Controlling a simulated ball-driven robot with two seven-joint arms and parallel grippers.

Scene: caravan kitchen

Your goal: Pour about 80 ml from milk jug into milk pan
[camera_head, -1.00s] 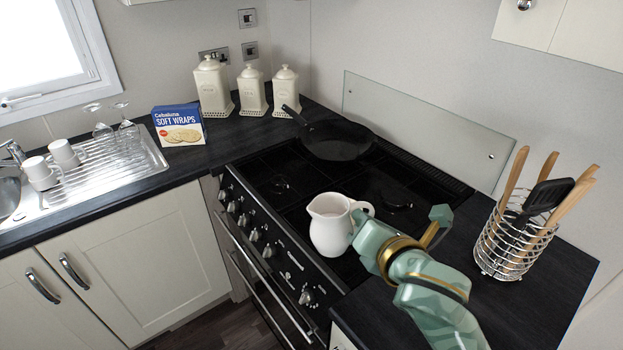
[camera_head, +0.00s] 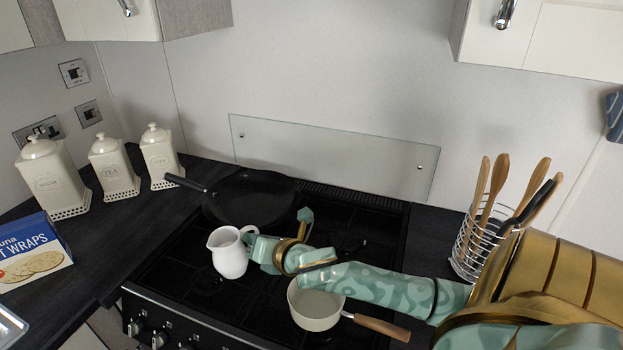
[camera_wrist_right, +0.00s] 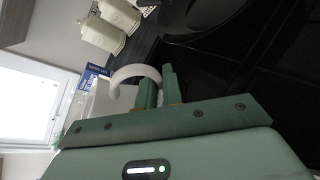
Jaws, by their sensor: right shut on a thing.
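The white milk jug (camera_head: 228,254) is upright above the left part of the hob, its spout to the left. My right gripper (camera_head: 252,246) is shut on the jug's handle, on the jug's right side. In the right wrist view the curved handle (camera_wrist_right: 136,74) passes between the two green fingers (camera_wrist_right: 157,88). The milk pan (camera_head: 314,308), cream with a wooden handle pointing right, stands at the hob's front, below and right of the jug. My right forearm partly covers its rim and inside. The milk level in the jug cannot be seen. My left gripper is not in view.
A black frying pan (camera_head: 250,203) sits at the back left of the hob (camera_head: 180,275). A utensil basket (camera_head: 474,250) stands to the right. White canisters (camera_head: 110,167) and a wraps box (camera_head: 32,254) are at left. A glass splashback (camera_head: 330,158) stands behind.

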